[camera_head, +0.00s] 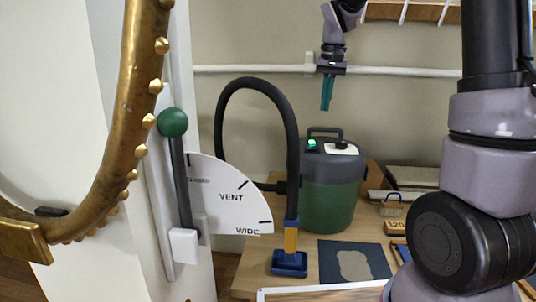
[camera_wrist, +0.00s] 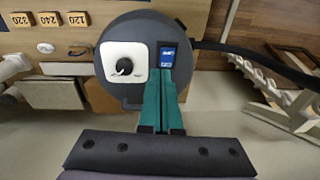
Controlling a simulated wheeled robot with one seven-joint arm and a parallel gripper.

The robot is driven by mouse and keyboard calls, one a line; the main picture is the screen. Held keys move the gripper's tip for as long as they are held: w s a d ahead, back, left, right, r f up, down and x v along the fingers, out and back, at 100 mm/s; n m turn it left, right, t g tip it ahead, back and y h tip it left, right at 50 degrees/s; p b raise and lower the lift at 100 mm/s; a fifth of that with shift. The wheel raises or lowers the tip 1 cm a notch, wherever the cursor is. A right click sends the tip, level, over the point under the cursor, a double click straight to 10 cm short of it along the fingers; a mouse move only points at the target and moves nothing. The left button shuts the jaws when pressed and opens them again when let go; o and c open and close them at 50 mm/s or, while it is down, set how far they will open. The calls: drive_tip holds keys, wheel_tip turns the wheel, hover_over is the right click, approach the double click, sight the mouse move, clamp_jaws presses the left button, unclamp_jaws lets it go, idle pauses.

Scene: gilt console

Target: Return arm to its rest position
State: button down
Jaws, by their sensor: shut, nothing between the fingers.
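My gripper (camera_head: 327,93) hangs in the upper middle of the head view, fingers pointing down, above the green and grey canister (camera_head: 328,200). Its teal fingers are shut together with nothing between them. The wrist view shows the shut fingers (camera_wrist: 164,103) in front of the canister's grey top (camera_wrist: 110,75), with a white dial plate and a small blue display. In the head view there is clear air between the fingertips and the canister. My arm links fill the right side of the head view.
A black hose (camera_head: 289,130) arches left of the canister to a blue nozzle (camera_head: 289,262). A lever with a green knob (camera_head: 172,122) stands by a VENT/WIDE dial (camera_head: 230,197). A gilt frame (camera_head: 140,75) is at left. A white rail (camera_head: 420,72) runs behind my gripper. Numbered blocks (camera_wrist: 49,19) lie on the table.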

drive_tip(key=s+d+r+t, duration=0.1)
drive_tip(key=s+d+t, duration=0.1)
drive_tip(key=s, duration=0.9)
drive_tip(key=s+d+r+m+t+y, duration=0.1)
drive_tip(key=s+t, duration=0.3)
drive_tip(key=s, duration=0.8)
drive_tip(key=shift+s+d+r+m, duration=0.2)
drive_tip(key=shift+d+r+m, duration=0.15)
drive_tip(key=shift+r, duration=0.45)
